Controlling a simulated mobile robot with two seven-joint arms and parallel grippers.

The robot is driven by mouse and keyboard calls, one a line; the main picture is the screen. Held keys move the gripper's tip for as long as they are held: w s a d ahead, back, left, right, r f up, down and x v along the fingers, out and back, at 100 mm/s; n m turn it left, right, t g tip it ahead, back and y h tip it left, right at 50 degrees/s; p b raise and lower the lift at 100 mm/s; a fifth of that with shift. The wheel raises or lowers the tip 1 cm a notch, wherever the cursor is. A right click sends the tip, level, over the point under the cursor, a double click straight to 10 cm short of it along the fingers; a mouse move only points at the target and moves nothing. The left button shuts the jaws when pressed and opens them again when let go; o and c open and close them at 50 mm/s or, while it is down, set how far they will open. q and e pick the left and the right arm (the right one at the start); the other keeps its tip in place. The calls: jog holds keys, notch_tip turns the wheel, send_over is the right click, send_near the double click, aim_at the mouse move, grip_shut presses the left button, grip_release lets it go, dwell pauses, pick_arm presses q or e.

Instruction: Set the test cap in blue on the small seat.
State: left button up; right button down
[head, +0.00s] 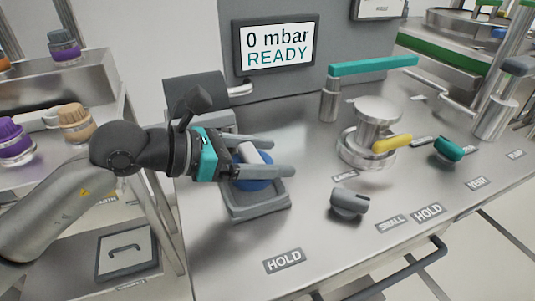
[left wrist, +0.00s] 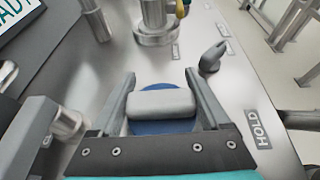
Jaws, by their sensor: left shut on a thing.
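The blue test cap (head: 252,185) has a pale grey grip bar on top and sits at a grey stand (head: 258,208) at the front left of the steel bench. My left gripper (head: 281,157) is shut on the cap, with one finger on each side of its bar. The cap also shows between the fingers in the left wrist view (left wrist: 163,128). Whether it touches the stand is hidden. A round steel fitting (head: 375,125) with a wide flanged base stands right of the cap; I cannot tell whether it is the small seat. My right gripper is not in view.
A teal lever (head: 372,66) reaches above the fitting, and a yellow handle (head: 392,144) juts from its base. A grey knob (head: 348,202) and a green knob (head: 448,149) stand on the bench. A screen (head: 277,45) reads 0 mbar READY. Purple and tan caps sit on the left shelf.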

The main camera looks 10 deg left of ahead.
pick_arm(q)
jog(key=shift+f+b, duration=1.15)
jog(key=shift+f, duration=0.15)
dwell(0.5)
jog(key=o, duration=1.3)
jog(key=shift+c, duration=0.2)
jog(key=shift+r, duration=0.15)
jog(key=shift+r+p, duration=3.6)
jog(key=shift+r, duration=0.8)
